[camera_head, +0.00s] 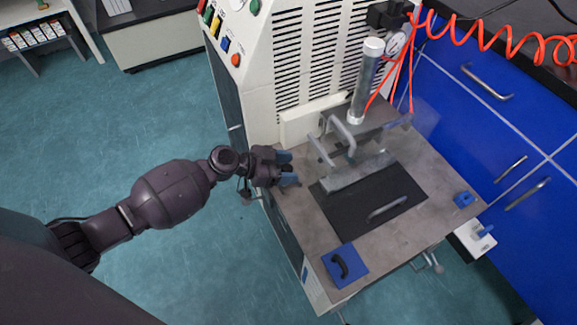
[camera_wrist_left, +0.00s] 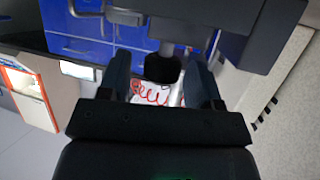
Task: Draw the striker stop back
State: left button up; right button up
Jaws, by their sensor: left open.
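My left gripper (camera_head: 287,168) is at the left edge of the machine's table, its two blue-grey fingers apart and pointing right. A small black knob (camera_head: 287,169) shows between the fingers; it may be the striker stop, but I cannot name it for certain. In the left wrist view the black knob (camera_wrist_left: 162,68) stands between the open fingers of the left gripper (camera_wrist_left: 160,80), with a gap at each side. The knob's mount is hard to make out. My right gripper is in neither view.
The machine's table (camera_head: 303,215) carries a black plate (camera_head: 345,212) with a grey handle, a metal frame (camera_head: 350,135) and a clear cylinder (camera_head: 366,80). A blue plate (camera_head: 345,266) with a black handle lies at the front. Blue cabinets (camera_head: 500,130) stand at right.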

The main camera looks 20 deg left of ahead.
pick_arm(q)
jog(key=shift+w+d+f, duration=0.1)
jog(key=shift+w+d, duration=0.05)
jog(key=shift+d, duration=0.05)
grip_shut()
jog(key=shift+s+d+f, duration=0.15)
jog(key=shift+s, duration=0.1)
jog(key=shift+s+d+b, duration=0.1)
jog(key=shift+d+b, duration=0.05)
jog(key=shift+b, duration=0.3)
jog(key=shift+d, duration=0.1)
grip_release()
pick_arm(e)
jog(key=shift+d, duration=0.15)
